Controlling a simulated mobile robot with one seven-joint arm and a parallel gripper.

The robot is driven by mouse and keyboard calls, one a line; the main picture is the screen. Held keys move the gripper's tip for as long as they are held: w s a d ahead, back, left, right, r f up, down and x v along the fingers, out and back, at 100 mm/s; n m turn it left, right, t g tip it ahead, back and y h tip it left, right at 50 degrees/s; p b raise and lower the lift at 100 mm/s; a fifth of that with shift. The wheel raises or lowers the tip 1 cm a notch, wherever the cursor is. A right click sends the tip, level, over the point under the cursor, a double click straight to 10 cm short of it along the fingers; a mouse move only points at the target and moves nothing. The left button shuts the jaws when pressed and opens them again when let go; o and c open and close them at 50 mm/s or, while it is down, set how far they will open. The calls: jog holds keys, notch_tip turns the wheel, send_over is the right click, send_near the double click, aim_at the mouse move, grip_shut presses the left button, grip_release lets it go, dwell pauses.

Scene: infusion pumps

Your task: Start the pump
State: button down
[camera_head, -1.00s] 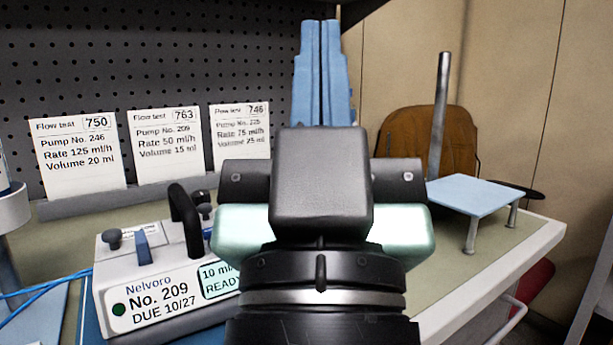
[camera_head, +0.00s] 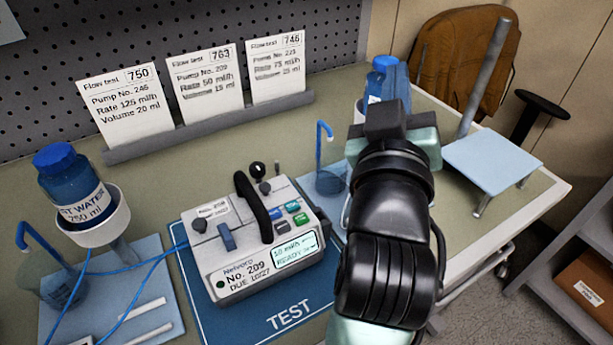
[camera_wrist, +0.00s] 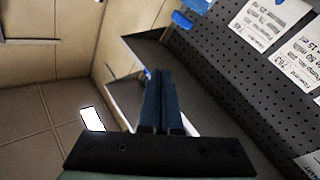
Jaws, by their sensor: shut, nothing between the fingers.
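The white pump (camera_head: 222,262), labelled Nelvoro No. 209, DUE 10/27, sits on the blue TEST mat (camera_head: 325,318) in the head view. Its lit screen (camera_head: 296,251) shows 10 ml/h and READY. Small coloured buttons (camera_head: 293,206), including a green one, are on its top, right of a black handle (camera_head: 252,205). A blue lever and dark knobs also stand on top. My gripper (camera_head: 397,72) is raised right of and beyond the pump, apart from it. In the wrist view my gripper's blue fingers (camera_wrist: 160,78) are together and empty. The pump is outside the wrist view.
Cards 750 (camera_head: 130,108), 763 (camera_head: 205,83) and 746 (camera_head: 277,67) stand in a rail behind. Card 763 reads Pump No. 209, Rate 50 ml/h, Volume 15 ml. A bottle (camera_head: 70,178) stands left, with blue tubing. A small raised platform (camera_head: 492,158) is right.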

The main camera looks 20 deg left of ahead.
jog(key=s+a+f+n+g+y+p, duration=0.1)
jog(key=s+a+f+n+g+p, duration=0.5)
jog(key=p, duration=2.8)
jog(key=s+a+n+g, duration=0.1)
jog(key=s+n+g, duration=0.2)
jog(key=g, duration=0.3)
jog(key=shift+a+y, duration=0.4)
jog(key=shift+f, duration=0.15)
jog(key=b, duration=0.7)
send_over(304, 227)
notch_tip(304, 227, down, 9)
jog(key=shift+r, duration=0.15)
